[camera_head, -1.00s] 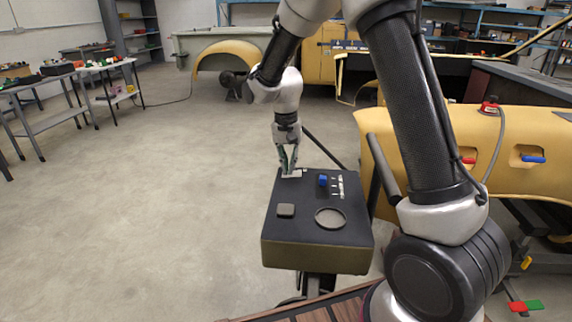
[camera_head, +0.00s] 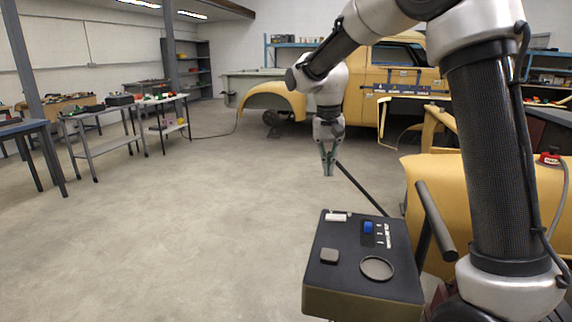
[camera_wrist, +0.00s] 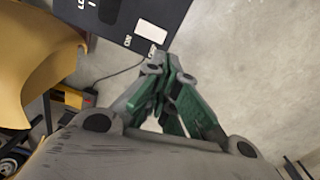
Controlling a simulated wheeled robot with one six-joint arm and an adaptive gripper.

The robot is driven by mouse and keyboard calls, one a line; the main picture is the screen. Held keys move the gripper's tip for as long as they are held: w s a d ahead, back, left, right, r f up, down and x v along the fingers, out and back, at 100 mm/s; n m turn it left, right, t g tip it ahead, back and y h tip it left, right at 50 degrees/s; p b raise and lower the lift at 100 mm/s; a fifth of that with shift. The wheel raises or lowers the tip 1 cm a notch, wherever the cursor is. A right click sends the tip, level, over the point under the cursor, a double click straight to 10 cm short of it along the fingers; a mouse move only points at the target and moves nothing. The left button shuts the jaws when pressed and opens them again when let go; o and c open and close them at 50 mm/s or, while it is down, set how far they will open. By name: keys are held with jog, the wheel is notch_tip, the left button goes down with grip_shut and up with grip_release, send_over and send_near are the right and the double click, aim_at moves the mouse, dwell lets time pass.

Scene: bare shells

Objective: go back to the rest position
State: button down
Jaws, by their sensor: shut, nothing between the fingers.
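My gripper (camera_head: 328,172) hangs in the air beyond the far edge of a black-topped box (camera_head: 345,245), fingers pointing down. Its fingers are shut with nothing between them. In the wrist view the green-padded fingers (camera_wrist: 160,66) meet at the tips. The box's dark top, with a white piece (camera_wrist: 150,31) on it, shows past them there. In the head view that white piece (camera_head: 336,216) lies at the box's far left corner, apart from my gripper.
The box top also holds a blue part (camera_head: 368,227), a grey square block (camera_head: 329,256) and a round dish (camera_head: 377,268). A yellow car body panel (camera_head: 430,205) stands at the right. Tables (camera_head: 95,113) stand at the left. The floor between is clear.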

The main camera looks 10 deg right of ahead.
jog(key=s+d+r+n+t, duration=0.1)
jog(key=s+d, duration=0.3)
jog(key=s, duration=0.6)
jog(key=s+d+r+n+t, duration=0.1)
jog(key=s+d, duration=0.4)
jog(key=s, duration=0.5)
jog(key=s+d+r+n+t, duration=0.1)
jog(key=s+d, duration=0.4)
jog(key=s, duration=0.5)
jog(key=shift+s+r+t+y, duration=0.15)
jog(key=shift+r+t+y, duration=0.15)
jog(key=shift+r+t, duration=0.4)
jog(key=shift+s+d+r, duration=0.1)
jog(key=shift+d+r, duration=0.1)
jog(key=shift+r, duration=0.2)
